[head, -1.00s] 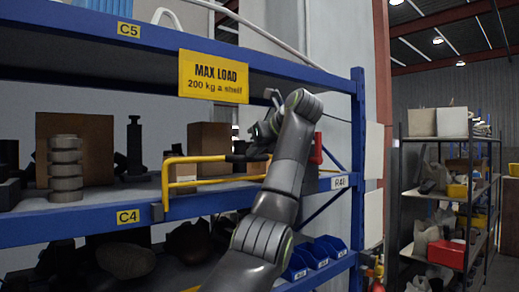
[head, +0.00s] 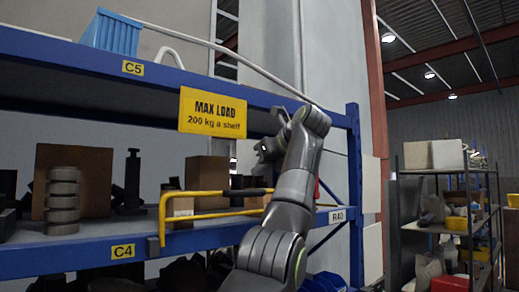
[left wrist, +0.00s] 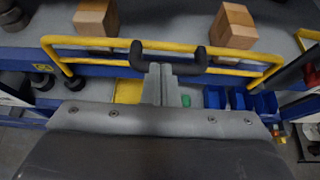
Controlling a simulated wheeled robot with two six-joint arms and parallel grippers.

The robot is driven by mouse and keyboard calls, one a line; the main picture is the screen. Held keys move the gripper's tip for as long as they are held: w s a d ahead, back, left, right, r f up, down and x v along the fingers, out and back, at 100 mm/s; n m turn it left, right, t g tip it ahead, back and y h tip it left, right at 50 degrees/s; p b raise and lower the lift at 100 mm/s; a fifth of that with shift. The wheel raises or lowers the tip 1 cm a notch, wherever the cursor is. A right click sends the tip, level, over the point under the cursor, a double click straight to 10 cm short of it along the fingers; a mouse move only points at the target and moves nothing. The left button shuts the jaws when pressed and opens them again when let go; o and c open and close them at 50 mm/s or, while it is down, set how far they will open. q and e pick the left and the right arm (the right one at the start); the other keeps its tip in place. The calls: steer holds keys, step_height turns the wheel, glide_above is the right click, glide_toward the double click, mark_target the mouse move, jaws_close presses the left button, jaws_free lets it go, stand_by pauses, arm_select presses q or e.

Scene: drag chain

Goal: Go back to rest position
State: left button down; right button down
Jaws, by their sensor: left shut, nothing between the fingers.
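My left gripper (head: 266,150) is in front of the blue shelf rack, above the yellow rail (head: 205,192) on the C4 shelf. Its fingers are shut with nothing between them. In the left wrist view the closed fingers (left wrist: 161,85) appear just below the rail's black grip (left wrist: 168,58). I cannot tell whether they touch it. My right gripper is in neither view.
A MAX LOAD sign (head: 212,112) hangs from the upper beam. A blue crate (head: 112,33) is on top. Blue bins (head: 325,282) are below. Another rack (head: 432,170) stands at right.

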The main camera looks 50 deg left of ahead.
arm_select(q)
steer(key=r, duration=0.1)
steer(key=r+p, duration=0.1)
steer(key=r, duration=0.1)
steer(key=r+p, duration=0.1)
steer(key=r, duration=0.1)
steer(key=shift+a, duration=0.3)
